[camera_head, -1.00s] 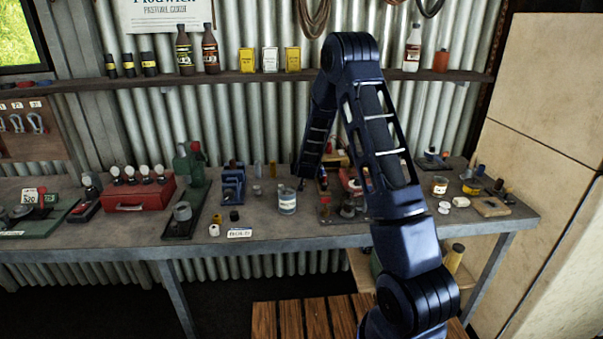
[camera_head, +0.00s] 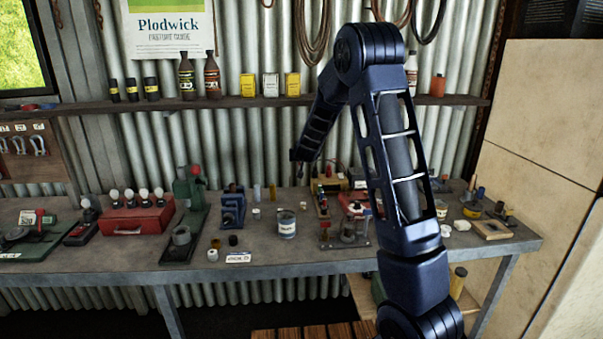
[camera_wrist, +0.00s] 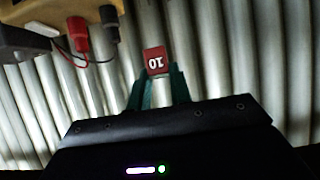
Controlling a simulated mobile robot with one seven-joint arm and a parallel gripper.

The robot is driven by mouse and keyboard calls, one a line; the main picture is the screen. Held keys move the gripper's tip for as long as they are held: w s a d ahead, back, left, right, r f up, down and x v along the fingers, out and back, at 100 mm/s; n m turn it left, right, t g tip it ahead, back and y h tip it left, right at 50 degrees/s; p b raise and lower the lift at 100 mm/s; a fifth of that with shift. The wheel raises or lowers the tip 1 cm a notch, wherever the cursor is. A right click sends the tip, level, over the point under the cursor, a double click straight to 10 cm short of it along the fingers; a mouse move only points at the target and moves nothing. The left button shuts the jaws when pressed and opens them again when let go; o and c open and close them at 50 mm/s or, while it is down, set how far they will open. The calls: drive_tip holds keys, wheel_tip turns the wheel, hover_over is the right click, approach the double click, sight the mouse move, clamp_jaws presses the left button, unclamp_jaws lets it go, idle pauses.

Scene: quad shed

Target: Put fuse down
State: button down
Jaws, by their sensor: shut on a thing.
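The fuse (camera_wrist: 156,61) is a small red block marked "10", seen upside down in the wrist view. My gripper (camera_wrist: 160,72) is shut on it with its two green fingers. The fuse is held up in front of the corrugated metal wall. In the head view my gripper (camera_head: 297,172) is small and dark at the end of the forearm, above the back of the workbench (camera_head: 110,260). The fuse cannot be made out in the head view.
In the wrist view a yellowish box (camera_wrist: 30,15) with a red plug (camera_wrist: 79,34) and a black plug (camera_wrist: 109,25) is close at upper left. The bench's front strip is mostly clear.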

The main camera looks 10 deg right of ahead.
drive_tip(key=shift+r, duration=1.55)
drive_tip(key=shift+f, duration=0.15)
wheel_tip(320, 180, down, 20)
drive_tip(key=shift+r, duration=0.1)
drive_tip(key=shift+s+r, duration=0.15)
drive_tip(key=shift+s, duration=0.05)
drive_tip(key=shift+w, duration=0.1)
